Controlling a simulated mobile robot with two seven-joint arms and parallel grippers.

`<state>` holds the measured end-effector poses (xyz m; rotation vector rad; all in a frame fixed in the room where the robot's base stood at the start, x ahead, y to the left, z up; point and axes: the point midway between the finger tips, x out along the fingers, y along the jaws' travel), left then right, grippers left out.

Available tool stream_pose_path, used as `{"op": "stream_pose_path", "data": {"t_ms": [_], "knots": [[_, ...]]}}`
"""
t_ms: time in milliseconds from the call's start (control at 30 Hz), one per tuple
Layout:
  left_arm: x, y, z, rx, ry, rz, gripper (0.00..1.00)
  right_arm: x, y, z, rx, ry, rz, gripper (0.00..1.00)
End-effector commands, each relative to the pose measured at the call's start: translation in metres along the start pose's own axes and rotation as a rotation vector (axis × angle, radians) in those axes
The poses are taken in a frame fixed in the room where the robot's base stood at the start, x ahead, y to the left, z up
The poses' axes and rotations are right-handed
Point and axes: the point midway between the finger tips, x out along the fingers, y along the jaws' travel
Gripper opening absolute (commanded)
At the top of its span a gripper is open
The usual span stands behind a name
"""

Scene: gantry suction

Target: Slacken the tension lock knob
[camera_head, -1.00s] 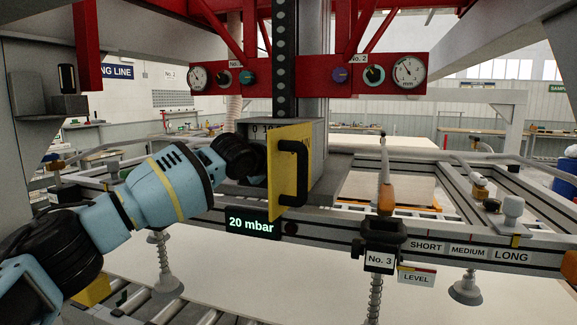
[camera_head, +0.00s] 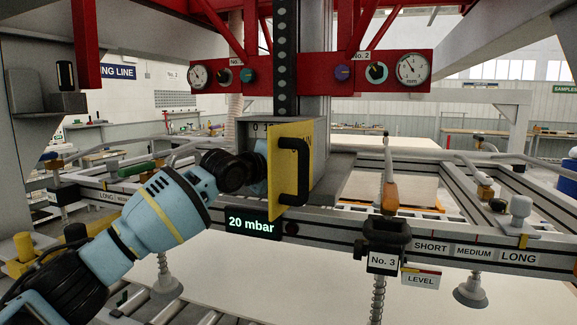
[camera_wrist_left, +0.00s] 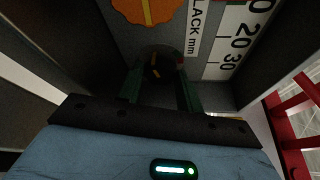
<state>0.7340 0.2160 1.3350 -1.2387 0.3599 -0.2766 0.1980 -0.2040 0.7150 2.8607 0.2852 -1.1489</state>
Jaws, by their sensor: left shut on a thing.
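In the left wrist view a small dark round knob (camera_wrist_left: 158,64) with a yellow mark on top sits on a dark panel. The two dark green fingers of my left gripper (camera_wrist_left: 162,82) stand on either side of it and are shut on it. I take it for the tension lock knob; no name for it is readable. A scale plate (camera_wrist_left: 228,42) in mm, with 20 and 30 readable, lies beside it. In the head view my left arm reaches behind the yellow plate (camera_head: 285,205), and its fingers and the knob are hidden there. My right gripper is not in view.
The yellow plate's black handle (camera_head: 298,170) stands out near my left wrist. An orange disc (camera_wrist_left: 146,8) is above the knob in the wrist view. A red gauge panel (camera_head: 310,73) hangs above. The display (camera_head: 252,224) below reads 20 mbar.

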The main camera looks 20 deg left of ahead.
Motion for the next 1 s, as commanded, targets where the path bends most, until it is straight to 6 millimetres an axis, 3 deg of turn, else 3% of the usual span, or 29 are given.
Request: {"op": "stream_pose_path", "data": {"t_ms": [300,333,467,800,1000], "knots": [[0.0,0.0,-0.001,-0.001,0.001,0.001,0.13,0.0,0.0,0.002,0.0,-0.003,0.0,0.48],[0.0,0.0,-0.001,-0.001,0.001,0.001,0.4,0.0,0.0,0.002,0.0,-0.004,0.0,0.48],[0.0,0.0,-0.001,0.0,0.001,0.001,0.56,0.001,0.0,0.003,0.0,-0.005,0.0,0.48],[-0.002,0.0,0.0,0.0,0.0,0.0,0.57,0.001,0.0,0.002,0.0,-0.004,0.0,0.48],[-0.018,-0.001,0.001,0.002,-0.001,0.0,0.57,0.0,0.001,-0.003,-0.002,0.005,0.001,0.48]]}}
